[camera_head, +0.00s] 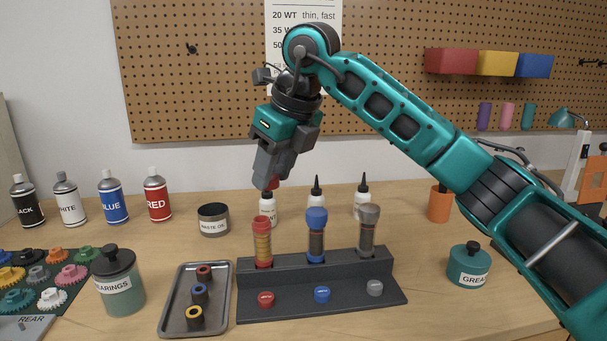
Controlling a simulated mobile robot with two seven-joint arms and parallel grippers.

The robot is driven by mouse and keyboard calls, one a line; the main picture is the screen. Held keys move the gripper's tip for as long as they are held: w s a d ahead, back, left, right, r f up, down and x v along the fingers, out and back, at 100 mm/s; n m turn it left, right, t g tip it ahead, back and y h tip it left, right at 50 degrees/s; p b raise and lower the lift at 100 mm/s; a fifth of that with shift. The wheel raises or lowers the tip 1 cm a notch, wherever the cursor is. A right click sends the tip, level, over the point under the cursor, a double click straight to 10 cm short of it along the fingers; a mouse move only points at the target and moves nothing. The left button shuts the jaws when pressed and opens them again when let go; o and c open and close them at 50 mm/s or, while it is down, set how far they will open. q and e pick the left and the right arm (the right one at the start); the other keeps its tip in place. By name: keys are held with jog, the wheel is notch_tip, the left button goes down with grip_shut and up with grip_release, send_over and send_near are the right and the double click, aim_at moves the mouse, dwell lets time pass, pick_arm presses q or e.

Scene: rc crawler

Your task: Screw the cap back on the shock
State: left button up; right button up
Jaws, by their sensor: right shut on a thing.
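A dark grey rack (243,307) holds three upright shocks. The red shock (263,245) at the left has an amber body and a red collar at its top, with no cap seen on it. The blue shock (316,240) in the middle and the grey shock (367,232) at the right have wide tops in their own colours. My right gripper (271,178) points down above the red shock, shut on a small red cap (273,184), mostly hidden by the fingers. The cap is clearly apart from the shock. My left gripper is out of view.
White dropper bottles (316,194) stand behind the rack, one partly behind my gripper. A waste oil cup (213,220) is behind left, a tray (171,317) with ring parts at left, a bearings jar (118,285) farther left, and a grease jar (468,268) at right.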

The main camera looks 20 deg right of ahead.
jog(key=shift+a, duration=0.85)
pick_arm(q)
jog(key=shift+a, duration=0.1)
pick_arm(e)
jog(key=shift+s, duration=0.1)
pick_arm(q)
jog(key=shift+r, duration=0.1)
pick_arm(e)
jog(key=shift+d+r, duration=0.1)
jog(key=shift+f+b, duration=0.7)
jog(key=shift+f, duration=0.5)
jog(key=shift+f+b, duration=0.55)
jog(key=shift+f, duration=0.2)
jog(key=shift+f+b, duration=0.3)
jog(key=shift+f, duration=0.35)
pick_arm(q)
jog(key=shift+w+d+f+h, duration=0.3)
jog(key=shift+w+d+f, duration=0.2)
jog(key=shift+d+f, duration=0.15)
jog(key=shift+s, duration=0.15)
